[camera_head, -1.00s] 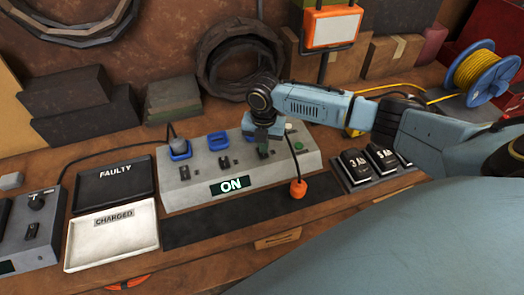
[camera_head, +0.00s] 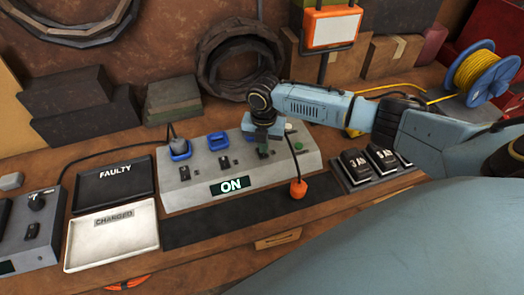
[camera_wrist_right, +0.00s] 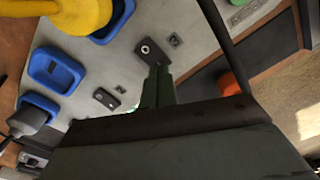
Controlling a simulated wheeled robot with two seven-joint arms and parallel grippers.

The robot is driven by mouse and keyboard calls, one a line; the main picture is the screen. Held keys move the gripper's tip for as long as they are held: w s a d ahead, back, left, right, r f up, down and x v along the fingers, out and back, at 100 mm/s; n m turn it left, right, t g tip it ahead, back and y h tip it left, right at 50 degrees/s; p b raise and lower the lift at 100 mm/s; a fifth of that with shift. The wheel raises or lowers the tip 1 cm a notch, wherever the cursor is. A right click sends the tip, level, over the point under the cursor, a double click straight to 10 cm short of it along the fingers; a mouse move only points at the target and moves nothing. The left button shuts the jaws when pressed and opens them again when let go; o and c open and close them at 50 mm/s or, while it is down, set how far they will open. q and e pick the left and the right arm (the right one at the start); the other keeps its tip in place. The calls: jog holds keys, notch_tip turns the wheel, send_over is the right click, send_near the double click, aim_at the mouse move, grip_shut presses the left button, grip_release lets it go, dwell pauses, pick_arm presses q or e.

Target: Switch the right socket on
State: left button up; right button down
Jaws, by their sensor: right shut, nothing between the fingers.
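The grey socket panel (camera_head: 212,171) has a row of blue sockets with a dark switch in front of each and a lit ON display (camera_head: 231,186). The left socket (camera_head: 180,150) holds a grey plug; the middle socket (camera_head: 218,140) is empty. My right gripper (camera_head: 262,152) is shut and empty, pointing down at the right switch and largely hiding the right socket. In the right wrist view, the fingertips (camera_wrist_right: 157,72) are at the right switch (camera_wrist_right: 150,52); I cannot tell whether they touch. The right socket (camera_wrist_right: 122,12) is partly behind a yellow object (camera_wrist_right: 75,14). My left gripper is out of view.
An orange plug (camera_head: 298,188) on a black cable stands in front of the panel. The FAULTY tray (camera_head: 113,196) and CHARGED tray (camera_head: 112,246) lie to the left. Battery packs (camera_head: 354,165) stand to the right. A bare dark strip (camera_head: 215,230) runs in front.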

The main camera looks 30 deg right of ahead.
jog(key=shift+f+b, duration=0.55)
jog(key=shift+f, duration=0.4)
dwell(0.9)
notch_tip(320, 180, up, 7)
jog(key=p, duration=0.7)
jog(key=shift+r, duration=0.1)
jog(key=shift+a, duration=0.1)
dwell(0.3)
